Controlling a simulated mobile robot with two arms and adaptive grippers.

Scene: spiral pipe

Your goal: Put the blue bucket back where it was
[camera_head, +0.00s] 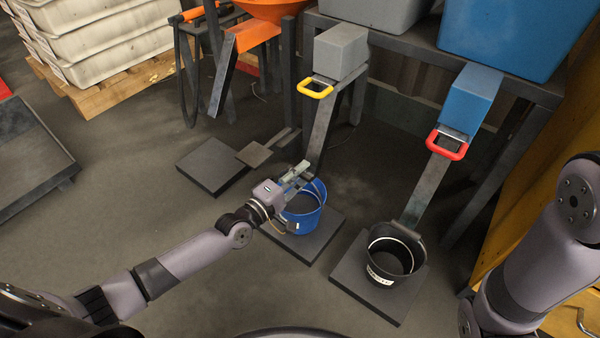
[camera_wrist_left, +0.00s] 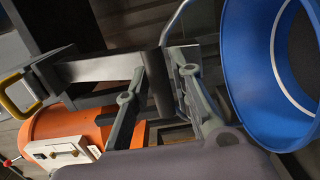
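The blue bucket (camera_head: 303,218) stands at the middle dark platform (camera_head: 326,232), under the grey chute; I cannot tell whether its base touches. It also shows large at the right of the left wrist view (camera_wrist_left: 238,75), with its open top visible. My left gripper (camera_head: 299,176) is at the bucket's rim. In the left wrist view the left gripper's fingers (camera_wrist_left: 168,72) are close together, and the bucket's thin wire handle (camera_wrist_left: 172,28) runs to their tips, so they look shut on it. My right gripper is out of view.
A black bucket (camera_head: 392,262) stands on the right platform (camera_head: 366,300) below the blue chute. The left platform (camera_head: 205,174) holds no bucket. A yellow handle (camera_head: 315,88) and a red handle (camera_head: 447,145) hang from the chutes. Open floor (camera_head: 190,225) lies at the left.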

